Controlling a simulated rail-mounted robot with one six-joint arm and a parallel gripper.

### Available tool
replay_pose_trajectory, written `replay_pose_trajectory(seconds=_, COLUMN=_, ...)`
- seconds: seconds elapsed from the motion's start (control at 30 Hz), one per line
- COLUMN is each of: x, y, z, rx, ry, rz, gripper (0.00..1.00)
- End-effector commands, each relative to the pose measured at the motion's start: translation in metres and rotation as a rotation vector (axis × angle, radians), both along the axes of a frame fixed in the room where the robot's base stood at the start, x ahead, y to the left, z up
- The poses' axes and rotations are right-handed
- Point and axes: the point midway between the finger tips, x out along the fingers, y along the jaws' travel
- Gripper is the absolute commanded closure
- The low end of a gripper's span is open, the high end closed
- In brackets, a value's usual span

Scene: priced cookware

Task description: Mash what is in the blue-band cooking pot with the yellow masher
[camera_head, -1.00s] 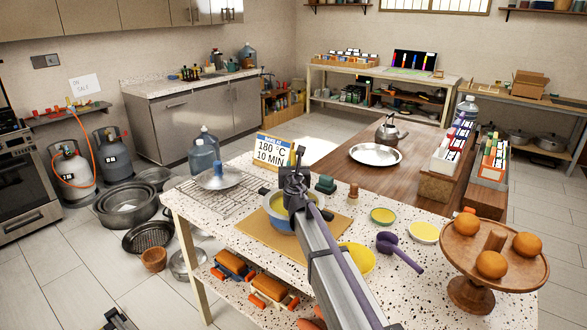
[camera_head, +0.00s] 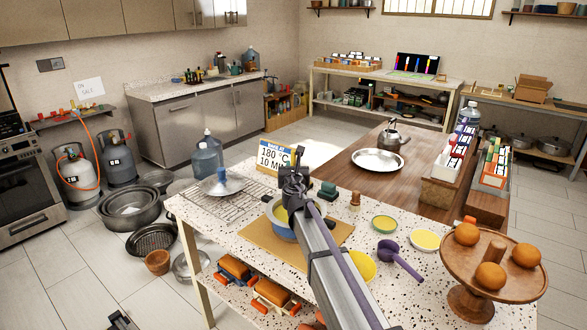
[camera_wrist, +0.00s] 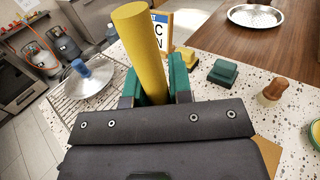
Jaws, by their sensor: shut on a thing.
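The blue-band cooking pot (camera_head: 281,234) stands on a tan board (camera_head: 252,231) on the speckled counter, with yellow contents partly showing. My arm hides its right part. My gripper (camera_head: 295,178) is over the pot in the head view. In the wrist view my gripper (camera_wrist: 163,90) is shut on the yellow masher (camera_wrist: 140,42), whose thick handle rises between green-and-grey fingers. The masher's head is hidden, so I cannot tell how deep it is or whether it touches the contents.
A lid with a blue knob (camera_head: 222,185) lies on a wire rack left of the pot. A sign (camera_head: 272,155) and green block (camera_head: 327,190) stand behind. A purple scoop (camera_head: 398,258), bowls (camera_head: 384,223) and an orange-topped stand (camera_head: 492,255) are on the right.

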Motion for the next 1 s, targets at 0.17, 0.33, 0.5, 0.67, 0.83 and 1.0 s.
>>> replay_pose_trajectory(seconds=0.17, x=0.000, y=0.000, z=-0.012, rx=0.000, ry=0.000, rz=0.000, gripper=1.00)
replay_pose_trajectory(seconds=0.33, x=0.000, y=0.000, z=-0.021, rx=0.000, ry=0.000, rz=0.000, gripper=1.00)
replay_pose_trajectory(seconds=0.5, x=0.000, y=0.000, z=-0.029, rx=0.000, ry=0.000, rz=0.000, gripper=1.00)
replay_pose_trajectory(seconds=0.67, x=0.000, y=0.000, z=-0.037, rx=0.000, ry=0.000, rz=0.000, gripper=1.00)
replay_pose_trajectory(seconds=0.83, x=-0.002, y=-0.001, z=-0.024, rx=0.000, ry=0.000, rz=0.000, gripper=1.00)
replay_pose_trajectory(seconds=1.0, x=-0.009, y=-0.003, z=-0.001, rx=0.000, ry=0.000, rz=0.000, gripper=1.00)
